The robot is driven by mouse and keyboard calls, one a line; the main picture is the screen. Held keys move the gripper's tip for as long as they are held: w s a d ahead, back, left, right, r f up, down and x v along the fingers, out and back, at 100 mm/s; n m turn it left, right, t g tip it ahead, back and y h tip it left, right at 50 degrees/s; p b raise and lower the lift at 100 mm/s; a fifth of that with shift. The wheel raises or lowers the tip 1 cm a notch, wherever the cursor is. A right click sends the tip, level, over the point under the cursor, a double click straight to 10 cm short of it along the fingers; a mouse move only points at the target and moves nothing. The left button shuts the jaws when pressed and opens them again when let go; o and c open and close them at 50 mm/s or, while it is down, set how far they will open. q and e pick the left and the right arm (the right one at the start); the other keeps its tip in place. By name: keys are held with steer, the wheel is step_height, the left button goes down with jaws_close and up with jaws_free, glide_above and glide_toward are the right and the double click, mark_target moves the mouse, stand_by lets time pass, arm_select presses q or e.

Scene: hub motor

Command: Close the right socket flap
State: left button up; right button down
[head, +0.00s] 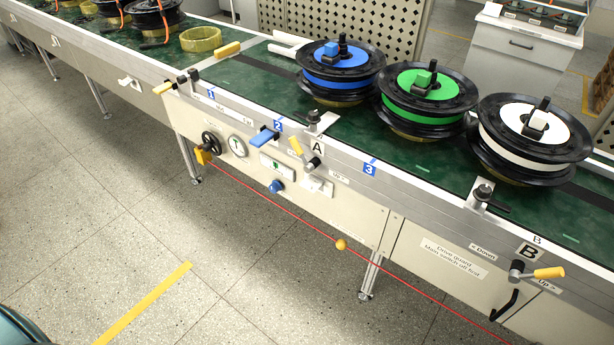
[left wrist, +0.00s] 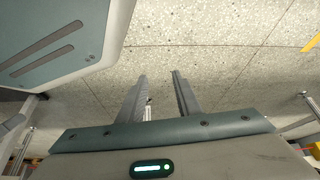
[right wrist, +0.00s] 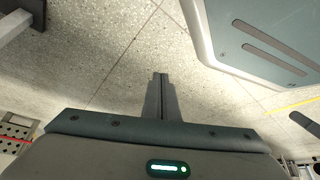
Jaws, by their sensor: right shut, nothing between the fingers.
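In the head view, a white socket box (head: 318,185) sits low on the conveyor's side panel, right of the green-marked switch plate (head: 277,166). Its flap seems to stand out from the panel, but it is too small to tell for sure. Another white fitting with a flap-like part (head: 130,82) is farther left on the side panel. My left gripper (left wrist: 159,75) is open and empty over the speckled floor. My right gripper (right wrist: 160,75) is shut and empty, also over floor. Neither gripper shows in the head view, and no socket is clearly seen in the wrist views.
A red cord with a yellow ball (head: 341,245) runs below. Blue, green and white spools (head: 428,92) stand on the belt. The floor in front is clear.

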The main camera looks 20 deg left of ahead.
arm_select(q)
steer(key=shift+s+d, duration=0.2)
steer(key=shift+o, duration=2)
steer(key=w+a+r+t+p, duration=0.1)
steer(key=w+a+r+t, duration=0.1)
steer(key=w+a+r, duration=0.3)
steer(key=w+r, duration=0.3)
steer(key=w, duration=0.4)
steer(key=shift+w+a, duration=0.15)
steer(key=w+a+r+t+h, duration=0.1)
steer(key=w+r, duration=0.6)
steer(key=r, duration=0.4)
steer(key=w+a+r+m+t+h+p, duration=0.1)
steer(key=w+a+r+t, duration=0.1)
steer(key=w+r, duration=0.5)
steer(key=w+a+r+t+h+p, duration=0.1)
steer(key=w+r, duration=0.7)
steer(key=r, duration=0.9)
steer(key=shift+a+m+t, duration=0.2)
steer(key=shift+m+t, duration=0.2)
steer(key=shift+t, duration=0.3)
arm_select(e)
steer(key=a+r+t, duration=0.1)
steer(key=w+a+r+t, duration=0.1)
steer(key=shift+w+a+r+y, duration=0.3)
steer(key=shift+a+r+y, duration=0.05)
steer(key=shift+y, duration=0.05)
arm_select(q)
steer(key=shift+w+f, duration=0.1)
